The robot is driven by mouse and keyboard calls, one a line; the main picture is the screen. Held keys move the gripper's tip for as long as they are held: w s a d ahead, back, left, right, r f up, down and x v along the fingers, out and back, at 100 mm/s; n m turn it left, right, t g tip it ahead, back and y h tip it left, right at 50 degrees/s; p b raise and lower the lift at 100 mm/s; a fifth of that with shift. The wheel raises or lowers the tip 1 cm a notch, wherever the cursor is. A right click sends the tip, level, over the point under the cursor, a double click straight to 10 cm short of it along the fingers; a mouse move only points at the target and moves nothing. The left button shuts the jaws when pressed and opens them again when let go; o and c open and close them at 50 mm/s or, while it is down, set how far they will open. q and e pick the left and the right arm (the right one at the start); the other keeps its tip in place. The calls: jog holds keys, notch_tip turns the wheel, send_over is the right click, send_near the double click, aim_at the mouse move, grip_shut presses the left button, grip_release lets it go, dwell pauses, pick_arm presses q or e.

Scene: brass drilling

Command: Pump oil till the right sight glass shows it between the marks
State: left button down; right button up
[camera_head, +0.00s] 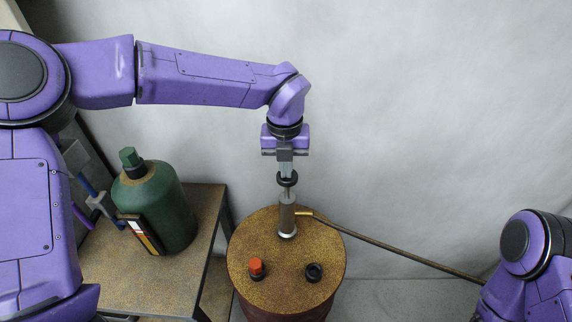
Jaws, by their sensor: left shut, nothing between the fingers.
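A rust-speckled drum (262,222) stands at the lower middle. A grey hand pump (287,214) rises from its lid, with a black knob (287,179) on a thin rod at the top. A brass outlet and a long dark hose (400,254) run from the pump to the right. My left gripper (286,170) points down right above the knob; its fingers are shut with nothing between them. Whether the fingertips touch the knob I cannot tell. My right arm shows at the lower right, its gripper out of view. I make out no sight glass or marks.
A red cap (256,267) and a black ring-shaped fitting (314,272) sit on the drum lid's near side. A green bottle (166,210) stands on a speckled side table (203,205) at left, beside the drum. The floor and wall at right look clear.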

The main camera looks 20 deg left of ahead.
aim_at(285, 182)
pick_arm(q)
notch_tip(285, 182, down, 5)
jog(key=b, duration=0.2)
jog(key=shift+s+b, duration=0.1)
jog(key=shift+b, duration=0.2)
pick_arm(e)
notch_tip(285, 182, down, 3)
jog(key=shift+f, duration=0.15)
pick_arm(q)
jog(key=shift+s+r, duration=0.1)
jog(key=shift+r, duration=0.05)
notch_tip(285, 182, up, 5)
jog(key=p, duration=0.4)
jog(key=shift+a+r+b, duration=0.1)
jog(key=shift+r+b, duration=0.4)
jog(key=shift+b, duration=0.05)
notch_tip(285, 182, up, 8)
jog(key=shift+r+b, duration=0.2)
jog(key=shift+b, duration=0.25)
pick_arm(e)
jog(key=shift+r, duration=0.95)
pick_arm(q)
jog(key=shift+s, duration=0.1)
